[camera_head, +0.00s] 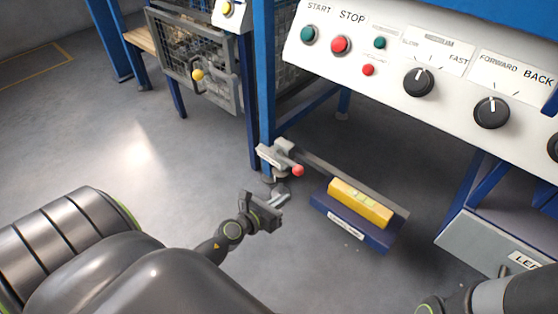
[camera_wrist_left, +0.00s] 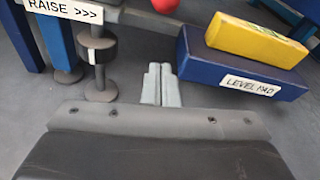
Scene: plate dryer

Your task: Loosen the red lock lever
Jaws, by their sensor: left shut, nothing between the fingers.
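The red knob of the lock lever (camera_head: 298,170) sits on a grey bracket (camera_head: 278,156) at the blue machine leg. In the left wrist view the knob (camera_wrist_left: 165,5) is cut off by the top edge, beyond and above the fingertips. My left gripper (camera_head: 280,194) is a little below and in front of the knob, apart from it. Its two fingers (camera_wrist_left: 160,85) lie together, shut and empty. The lever's arm behind the knob is hard to make out. My right gripper is not in view.
A blue level pad (camera_head: 345,230) with a yellow spirit level (camera_head: 361,203) lies right of my left gripper. A foot with a dark collar (camera_wrist_left: 97,48) stands under a "RAISE" label (camera_wrist_left: 62,10). The white control panel (camera_head: 430,60) overhangs at the back right. Open floor lies left.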

